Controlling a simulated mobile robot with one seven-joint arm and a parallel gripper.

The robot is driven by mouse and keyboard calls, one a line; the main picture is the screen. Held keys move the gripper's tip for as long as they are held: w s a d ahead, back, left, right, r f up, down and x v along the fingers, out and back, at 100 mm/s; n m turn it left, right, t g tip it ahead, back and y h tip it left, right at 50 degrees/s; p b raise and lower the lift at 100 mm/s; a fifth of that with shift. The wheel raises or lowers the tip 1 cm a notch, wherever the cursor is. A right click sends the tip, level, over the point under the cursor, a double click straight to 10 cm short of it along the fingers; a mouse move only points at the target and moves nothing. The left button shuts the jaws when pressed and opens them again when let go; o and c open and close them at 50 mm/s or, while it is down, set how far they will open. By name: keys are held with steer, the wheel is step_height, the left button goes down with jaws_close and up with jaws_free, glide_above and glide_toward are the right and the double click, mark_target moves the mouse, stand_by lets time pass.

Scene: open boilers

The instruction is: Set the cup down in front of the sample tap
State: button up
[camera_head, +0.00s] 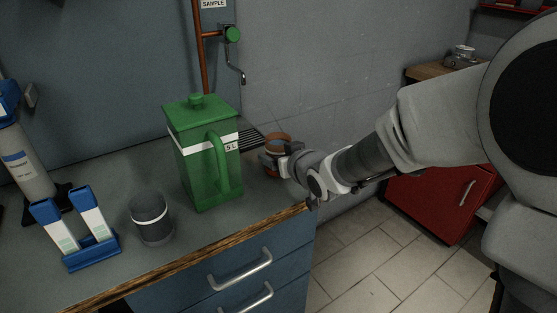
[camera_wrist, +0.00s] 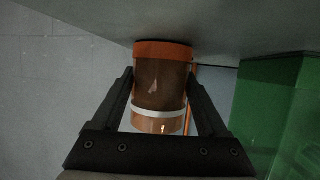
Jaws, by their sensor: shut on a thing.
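The cup is brown and see-through with an orange rim (camera_head: 277,139), at the right end of the counter near the back wall. My gripper (camera_head: 276,162) is shut on it from the right. In the wrist view the cup (camera_wrist: 160,85) lies between both fingers (camera_wrist: 158,90), with a white band across it. I cannot tell whether its base touches the counter. The sample tap (camera_head: 233,35) has a green knob on a copper pipe, and its thin spout (camera_head: 242,76) hangs left of and above the cup. A dark slatted grate (camera_head: 250,138) lies beside the cup, partly hidden by the jug.
A green lidded jug (camera_head: 208,160) stands just left of the cup; it also shows at the right of the wrist view (camera_wrist: 275,115). A dark grey cup (camera_head: 151,218) and a blue rack (camera_head: 92,258) stand further left. The counter's wooden front edge (camera_head: 190,262) is near.

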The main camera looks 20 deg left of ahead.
steer(key=shift+r, duration=0.1)
steer(key=shift+f, duration=0.25)
steer(key=o, duration=1.4)
